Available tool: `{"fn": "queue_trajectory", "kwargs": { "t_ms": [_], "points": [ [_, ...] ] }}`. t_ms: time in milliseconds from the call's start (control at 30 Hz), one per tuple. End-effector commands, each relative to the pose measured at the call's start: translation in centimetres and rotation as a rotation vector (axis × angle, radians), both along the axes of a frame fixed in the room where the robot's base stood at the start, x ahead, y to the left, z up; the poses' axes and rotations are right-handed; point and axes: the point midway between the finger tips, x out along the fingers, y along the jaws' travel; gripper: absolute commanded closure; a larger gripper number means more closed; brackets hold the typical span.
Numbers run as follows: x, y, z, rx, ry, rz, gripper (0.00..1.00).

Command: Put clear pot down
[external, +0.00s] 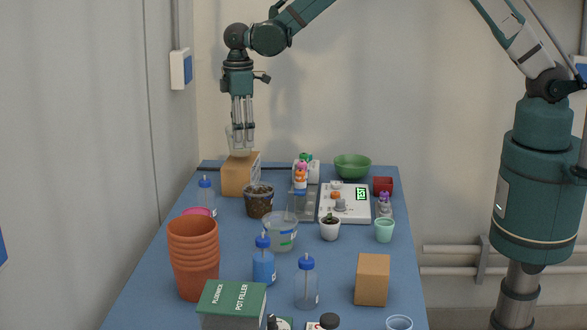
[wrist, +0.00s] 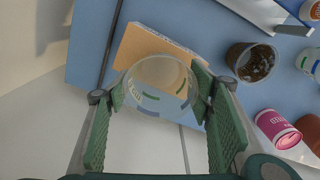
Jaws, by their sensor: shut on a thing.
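My gripper (external: 242,122) is high over the back left corner of the blue table, pointing down. In the wrist view, my gripper (wrist: 160,95) is shut on a clear pot (wrist: 158,82), with one green finger on each side of it. The pot is see-through, with small green, white and blue marks. In the external view the held clear pot (external: 240,140) shows faintly at the fingertips, just above the cardboard box (external: 238,175). I cannot tell whether it touches the box. The box also shows behind the pot in the wrist view (wrist: 135,43).
A pot of bark (external: 259,201) and a clear tub with coloured marks (external: 280,234) stand in front of the box. Squeeze bottles (external: 206,193), stacked terracotta pots (external: 194,255) and a white scale (external: 345,204) crowd the table. Bare table (external: 225,250) shows between them.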

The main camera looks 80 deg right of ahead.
Motion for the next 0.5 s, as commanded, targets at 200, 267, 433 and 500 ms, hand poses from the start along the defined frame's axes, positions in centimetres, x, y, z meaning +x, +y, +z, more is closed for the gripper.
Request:
{"fn": "queue_trajectory", "kwargs": {
  "t_ms": [200, 267, 433, 500],
  "points": [
    [0.0, 0.0, -1.7, 0.0, 0.0, 0.0, 0.54],
    [0.0, 0.0, -1.8, 0.0, 0.0, 0.0, 0.54],
    [0.0, 0.0, -1.8, 0.0, 0.0, 0.0, 0.54],
    [0.0, 0.0, -1.8, 0.0, 0.0, 0.0, 0.54]
  ]
}}
